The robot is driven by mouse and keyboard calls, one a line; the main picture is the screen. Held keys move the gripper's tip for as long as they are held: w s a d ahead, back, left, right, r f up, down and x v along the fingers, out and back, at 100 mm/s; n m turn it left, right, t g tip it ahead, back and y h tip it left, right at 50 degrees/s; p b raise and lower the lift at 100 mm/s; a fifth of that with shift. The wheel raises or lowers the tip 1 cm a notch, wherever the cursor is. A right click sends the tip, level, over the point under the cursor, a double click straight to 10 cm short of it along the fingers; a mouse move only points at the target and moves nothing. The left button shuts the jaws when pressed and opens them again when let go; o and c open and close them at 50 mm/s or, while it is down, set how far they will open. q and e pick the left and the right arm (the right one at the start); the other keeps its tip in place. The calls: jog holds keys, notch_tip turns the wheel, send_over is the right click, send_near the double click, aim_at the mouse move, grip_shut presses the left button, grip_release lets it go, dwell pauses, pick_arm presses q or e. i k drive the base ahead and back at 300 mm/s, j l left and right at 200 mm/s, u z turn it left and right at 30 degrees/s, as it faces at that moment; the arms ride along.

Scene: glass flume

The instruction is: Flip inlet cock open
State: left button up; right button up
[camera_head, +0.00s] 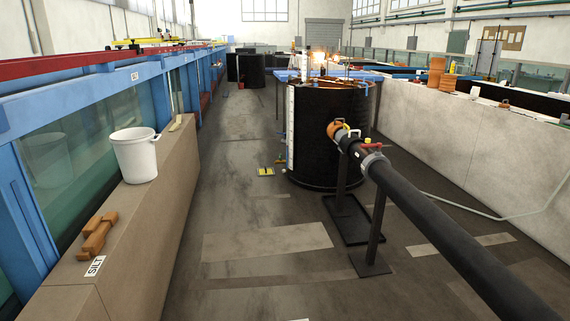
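A dark pipe (440,225) runs from the lower right up to a round black tank (325,150) in the middle. Near the tank the pipe carries an orange fitting (335,130) with a small yellow part beside it. A little nearer, a red handle (373,146) sits on top of the pipe by a grey collar (372,160). Which of these is the inlet cock, and whether it is open, I cannot tell at this size. Neither of my grippers shows in the head view.
A white bucket (134,158) and an orange-brown block-like object (97,236) stand on the left ledge (150,215), near a "SILT" label (95,266). Pipe stands (371,262) rest on the floor. The floor (255,215) between ledge and pipe is mostly clear.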

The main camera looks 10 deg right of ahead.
aim_at(379, 145)
jog(key=i+l, duration=0.2)
jog(key=i, duration=0.2)
jog(key=i+l+z, duration=0.1)
jog(key=i, duration=0.25)
jog(key=i+l+z, duration=0.1)
jog(key=i+l, duration=0.15)
jog(key=i, duration=0.15)
jog(key=i+l, duration=0.1)
jog(key=l, duration=0.25)
jog(key=i+l+z, duration=0.1)
jog(key=l, duration=0.25)
jog(key=i+l, duration=0.15)
jog(key=l, duration=0.2)
jog(key=i+l+z, duration=0.1)
jog(key=l, duration=0.2)
jog(key=i+u, duration=0.45)
jog(key=i, duration=1.15)
jog(key=l, duration=0.1)
